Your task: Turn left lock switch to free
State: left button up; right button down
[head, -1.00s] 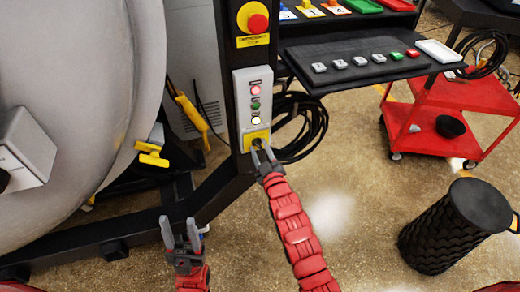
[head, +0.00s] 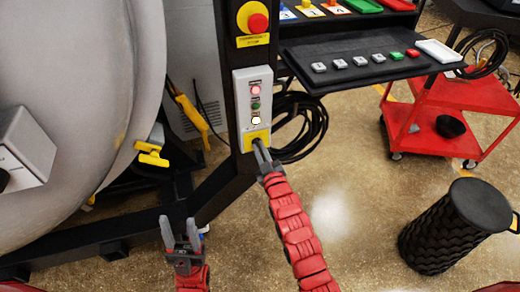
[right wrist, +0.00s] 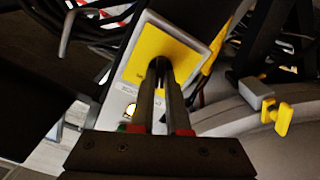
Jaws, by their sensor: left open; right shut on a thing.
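A grey control box (head: 253,95) with red, green and white lamps is fixed to the dark post. The lock switch's yellow plate (head: 257,136) is at its lower end and also shows in the right wrist view (right wrist: 160,45). My right gripper (head: 261,150) is at this plate, its fingers close together. In the right wrist view, the fingertips (right wrist: 161,68) are shut on the small dark lock switch, which they mostly hide; its exact angle cannot be told. My left gripper (head: 182,228) is open and empty, low in front of the frame.
A red emergency button (head: 257,23) is above the box. The large grey furnace door (head: 75,90) with a yellow clamp (head: 150,155) stands at left. A black tray (head: 365,65), red cart (head: 455,110) and black bin (head: 445,225) are at right.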

jog(key=shift+d+m+b, duration=0.15)
jog(key=shift+m+b, duration=1.4)
jog(key=shift+m, duration=3.75)
jog(key=c, duration=0.9)
grip_release()
